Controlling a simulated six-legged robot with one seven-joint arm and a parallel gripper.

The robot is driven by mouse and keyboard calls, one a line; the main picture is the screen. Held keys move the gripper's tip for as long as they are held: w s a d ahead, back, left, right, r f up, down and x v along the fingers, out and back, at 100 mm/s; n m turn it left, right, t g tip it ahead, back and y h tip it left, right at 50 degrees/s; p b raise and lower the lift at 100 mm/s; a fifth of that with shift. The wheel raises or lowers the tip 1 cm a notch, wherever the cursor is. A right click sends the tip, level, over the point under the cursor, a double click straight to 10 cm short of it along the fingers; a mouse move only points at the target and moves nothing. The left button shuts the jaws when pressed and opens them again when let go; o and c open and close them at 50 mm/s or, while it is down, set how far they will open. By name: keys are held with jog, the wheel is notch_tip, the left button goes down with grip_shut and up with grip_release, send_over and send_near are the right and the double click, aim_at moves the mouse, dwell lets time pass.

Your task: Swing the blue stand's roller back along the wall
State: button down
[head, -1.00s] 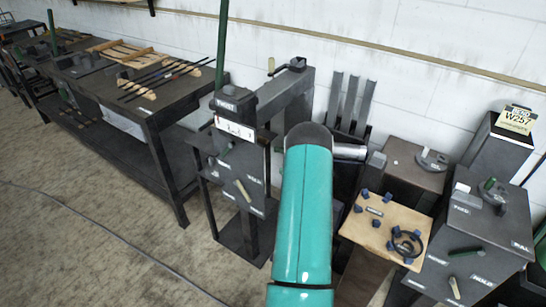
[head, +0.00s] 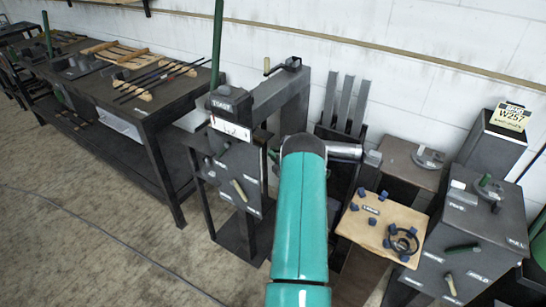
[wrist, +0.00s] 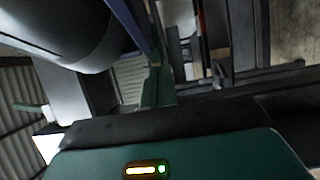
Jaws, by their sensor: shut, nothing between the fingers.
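In the wrist view, a large smooth grey cylinder (wrist: 75,35) fills the upper left; it may be the roller, but I cannot confirm it. A narrow blue bar (wrist: 128,22) runs beside it, perhaps part of the blue stand. My gripper (wrist: 157,72) shows as a narrow green piece above its dark palm, with its fingers together and nothing seen between them. The cylinder is to its left and looks apart from it. In the head view, no blue stand can be made out, and my teal arm hides what lies behind it.
A wooden board with blue knobs (head: 385,215) and a dark cabinet (head: 475,235) are to the right.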

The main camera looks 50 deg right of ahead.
aim_at(278, 148)
jog(key=w+d+m+g+h, duration=0.1)
jog(key=d+h, duration=0.1)
jog(key=w+d+m+g+h, duration=0.1)
jog(key=d+m+h, duration=0.1)
jog(key=w+d+m+g+h, duration=0.1)
jog(key=d+h, duration=0.1)
jog(key=d, duration=0.1)
jog(key=shift+w+r+m+g, duration=0.15)
jog(key=shift+w+m+g, duration=0.15)
jog(key=shift+g, duration=0.1)
